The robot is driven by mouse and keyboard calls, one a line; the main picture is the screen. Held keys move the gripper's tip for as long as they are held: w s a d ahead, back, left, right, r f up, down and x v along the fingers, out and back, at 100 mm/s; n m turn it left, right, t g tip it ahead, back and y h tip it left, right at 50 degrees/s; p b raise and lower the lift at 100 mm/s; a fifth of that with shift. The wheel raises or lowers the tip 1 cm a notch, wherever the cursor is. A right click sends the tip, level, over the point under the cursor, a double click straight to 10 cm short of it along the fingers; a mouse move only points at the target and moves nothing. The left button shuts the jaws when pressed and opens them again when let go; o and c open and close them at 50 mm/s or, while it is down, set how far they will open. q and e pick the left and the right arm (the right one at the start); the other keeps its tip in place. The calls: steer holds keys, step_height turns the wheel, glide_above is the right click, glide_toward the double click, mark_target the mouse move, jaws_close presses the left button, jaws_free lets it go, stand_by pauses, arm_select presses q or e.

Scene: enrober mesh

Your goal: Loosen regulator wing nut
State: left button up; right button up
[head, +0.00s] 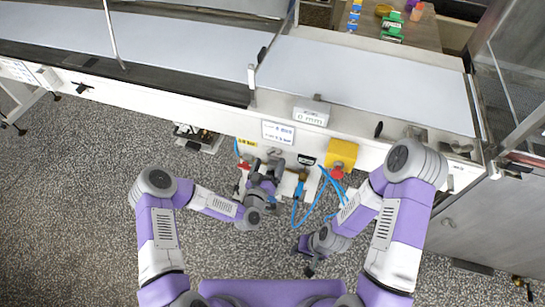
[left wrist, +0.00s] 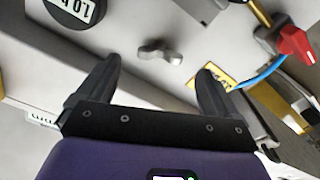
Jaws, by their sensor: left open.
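In the left wrist view, a small silver wing nut (left wrist: 160,52) sits on a pale grey-white surface. It shows beyond and between the fingertips of my left gripper (left wrist: 160,68), which is open with nothing between its fingers. I cannot tell how far the fingertips are from the nut.
A round dial (left wrist: 78,8) lies upper left in the left wrist view, and a red knob (left wrist: 297,43) with a blue hose (left wrist: 262,74) lies right. In the head view, a yellow box (head: 341,154) and loose blue hoses (head: 311,205) are right of my left gripper.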

mark_target(273, 154)
arm_select(q)
steer(key=shift+b+x, duration=0.35)
steer(key=shift+x, duration=1.75)
steer(key=c, duration=1)
steer(key=shift+c, duration=0.2)
